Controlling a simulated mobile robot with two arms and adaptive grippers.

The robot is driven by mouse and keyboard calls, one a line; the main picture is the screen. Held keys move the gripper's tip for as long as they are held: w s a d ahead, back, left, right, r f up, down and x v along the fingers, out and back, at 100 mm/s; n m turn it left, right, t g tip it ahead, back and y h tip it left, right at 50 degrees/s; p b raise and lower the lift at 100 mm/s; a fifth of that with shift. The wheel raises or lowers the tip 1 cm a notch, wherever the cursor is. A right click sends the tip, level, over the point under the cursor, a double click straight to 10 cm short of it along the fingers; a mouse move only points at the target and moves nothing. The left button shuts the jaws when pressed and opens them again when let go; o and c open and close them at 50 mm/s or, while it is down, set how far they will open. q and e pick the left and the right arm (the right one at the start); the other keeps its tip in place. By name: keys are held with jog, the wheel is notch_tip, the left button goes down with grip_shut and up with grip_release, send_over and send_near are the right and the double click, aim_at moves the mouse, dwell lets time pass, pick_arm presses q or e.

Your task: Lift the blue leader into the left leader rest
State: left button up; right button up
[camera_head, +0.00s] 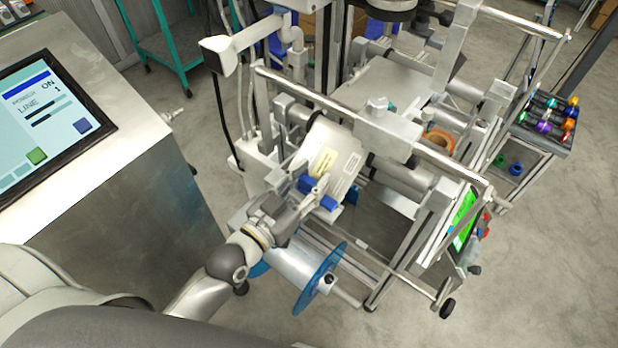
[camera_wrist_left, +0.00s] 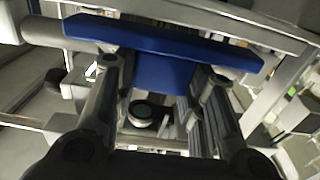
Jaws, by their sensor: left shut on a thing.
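The blue leader (camera_wrist_left: 165,40) is a wide flat blue bar with a narrower tab below it. In the left wrist view the tab lies between the two fingers of my left gripper (camera_wrist_left: 160,72), which is shut on it. In the head view my left gripper (camera_head: 316,191) holds the leader (camera_head: 328,203) up in front of a tilted pale metal plate with a yellow label (camera_head: 325,160). The gripper hides the middle of the leader. I cannot tell whether the leader touches the plate, or pick out the left leader rest. My right gripper is not in view.
A reel with clear blue flanges (camera_head: 320,278) sits below my left gripper. Metal rails and rollers (camera_head: 400,180) of the machine crowd the right side. A steel cabinet with a screen (camera_head: 50,110) stands at left. Grey floor (camera_head: 545,270) is clear at right.

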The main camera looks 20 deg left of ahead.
pick_arm(q)
jog(key=shift+f+b, duration=0.5)
jog(key=shift+f, duration=0.75)
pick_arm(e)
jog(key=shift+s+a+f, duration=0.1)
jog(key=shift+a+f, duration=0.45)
pick_arm(q)
jog(key=o, duration=1.2)
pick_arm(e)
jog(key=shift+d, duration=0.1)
pick_arm(q)
jog(key=shift+s+a, duration=0.1)
jog(key=shift+s, duration=0.1)
jog(key=v, duration=0.7)
jog(key=shift+s, duration=0.3)
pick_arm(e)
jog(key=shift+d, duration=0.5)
